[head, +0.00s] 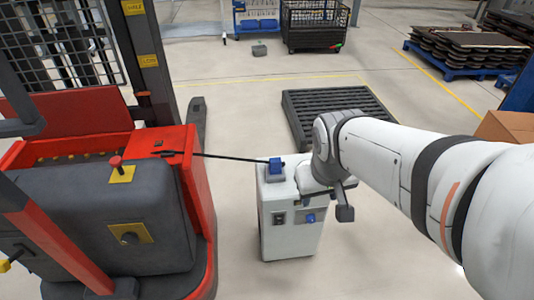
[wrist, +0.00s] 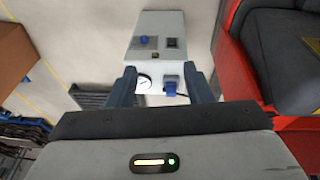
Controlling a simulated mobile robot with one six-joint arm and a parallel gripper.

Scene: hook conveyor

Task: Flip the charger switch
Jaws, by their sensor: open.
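The white charger box (head: 290,235) stands on the floor right of the red forklift. Its front carries a small dark switch plate (head: 279,218) and, right of it, a blue knob or socket (head: 309,218). In the wrist view these are the dark plate (wrist: 172,43) and the blue piece (wrist: 144,41); which way the switch is set is too small to tell. A blue plug (head: 275,165) sits on the charger's top.
A black cable (head: 220,157) runs from the plug to the red forklift (head: 195,180). A dark slatted pallet (head: 335,110) lies behind the charger. A cardboard box (head: 508,127) is at the right. The floor in front of the charger is clear.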

